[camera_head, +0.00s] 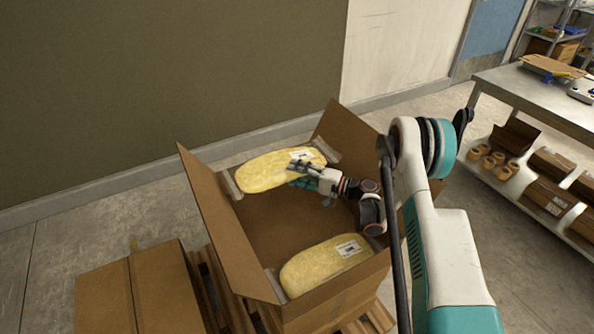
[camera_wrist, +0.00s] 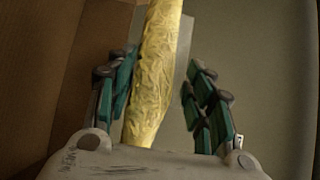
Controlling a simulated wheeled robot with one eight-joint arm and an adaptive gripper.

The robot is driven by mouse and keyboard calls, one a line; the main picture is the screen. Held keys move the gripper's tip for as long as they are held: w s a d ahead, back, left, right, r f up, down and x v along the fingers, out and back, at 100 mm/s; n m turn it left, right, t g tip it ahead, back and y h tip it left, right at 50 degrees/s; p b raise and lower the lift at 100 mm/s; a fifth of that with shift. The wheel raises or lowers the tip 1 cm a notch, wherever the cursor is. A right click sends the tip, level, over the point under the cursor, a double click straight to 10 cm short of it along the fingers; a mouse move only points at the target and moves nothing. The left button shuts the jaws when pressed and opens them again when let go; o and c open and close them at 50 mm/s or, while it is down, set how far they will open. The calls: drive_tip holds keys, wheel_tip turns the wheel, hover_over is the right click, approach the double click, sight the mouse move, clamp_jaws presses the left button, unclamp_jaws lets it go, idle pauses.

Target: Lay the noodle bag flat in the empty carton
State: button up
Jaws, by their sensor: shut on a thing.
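A yellow noodle bag (camera_head: 270,172) with a white label is at the back side of the open brown carton (camera_head: 285,222). My gripper (camera_head: 298,175) reaches in from the right and is shut on the right part of this bag. In the wrist view the bag (camera_wrist: 155,75) stands edge-on between my teal fingers (camera_wrist: 162,85). A second yellow bag (camera_head: 325,266) with a white label is at the carton's near side, apart from my gripper. The held bag's underside is hidden, so I cannot tell whether it touches the carton.
The carton's flaps (camera_head: 218,225) stand open, one tall at the left. A closed carton (camera_head: 130,290) is at the lower left, with a wooden pallet (camera_head: 375,318) beneath the open one. A steel table (camera_head: 545,100) with boxes and tape rolls below is at the right.

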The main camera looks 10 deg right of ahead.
drive_tip(key=shift+f+b, duration=0.65)
drive_tip(key=shift+f, duration=1.5)
drive_tip(key=o, duration=1.6)
drive_tip(key=shift+f, duration=0.1)
wheel_tip(320, 180, up, 10)
drive_tip(key=shift+r, duration=0.1)
